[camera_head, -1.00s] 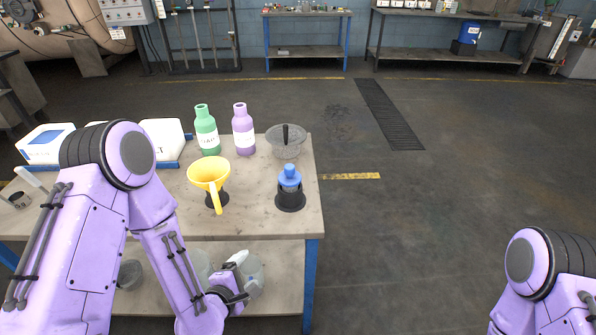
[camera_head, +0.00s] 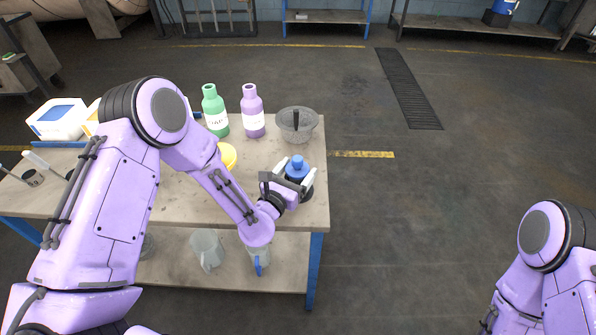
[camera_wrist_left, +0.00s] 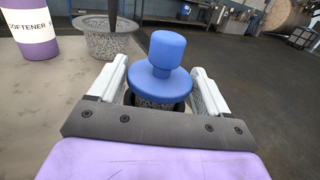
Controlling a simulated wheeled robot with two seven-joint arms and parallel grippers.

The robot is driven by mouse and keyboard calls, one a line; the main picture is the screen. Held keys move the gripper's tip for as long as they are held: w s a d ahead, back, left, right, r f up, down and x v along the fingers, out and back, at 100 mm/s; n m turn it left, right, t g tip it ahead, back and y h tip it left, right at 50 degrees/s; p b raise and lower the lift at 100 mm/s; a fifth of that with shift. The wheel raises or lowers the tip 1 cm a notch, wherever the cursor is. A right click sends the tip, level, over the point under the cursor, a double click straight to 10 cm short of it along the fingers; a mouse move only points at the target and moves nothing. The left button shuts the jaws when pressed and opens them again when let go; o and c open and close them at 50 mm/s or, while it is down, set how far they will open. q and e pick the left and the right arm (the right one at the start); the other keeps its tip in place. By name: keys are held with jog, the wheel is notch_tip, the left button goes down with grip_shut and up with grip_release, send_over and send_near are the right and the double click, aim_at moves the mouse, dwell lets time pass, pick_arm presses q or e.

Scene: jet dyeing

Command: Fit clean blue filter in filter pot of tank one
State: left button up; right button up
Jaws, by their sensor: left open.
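The blue filter (camera_head: 297,166) has a round knob on top and a wide blue collar. It sits upright in a dark round holder (camera_head: 308,189) on the table. My left gripper (camera_head: 296,177) is open, with its fingers on either side of the filter. In the left wrist view the blue filter (camera_wrist_left: 164,68) stands between the two pale fingers (camera_wrist_left: 160,88), and a speckled grey body shows below its collar. I cannot tell whether the fingers touch it. My right gripper is out of view; only part of that arm shows at lower right.
A grey mesh basket (camera_head: 297,122) with a dark handle stands behind the filter. A purple bottle (camera_head: 253,110), a green bottle (camera_head: 215,110) and a partly hidden yellow funnel (camera_head: 228,155) are to the left. Clear jugs (camera_head: 207,249) stand on the lower shelf. The floor at right is clear.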

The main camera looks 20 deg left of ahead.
pick_arm(q)
jog(key=shift+w+d, duration=0.1)
jog(key=shift+w, duration=0.25)
jog(key=c, duration=0.8)
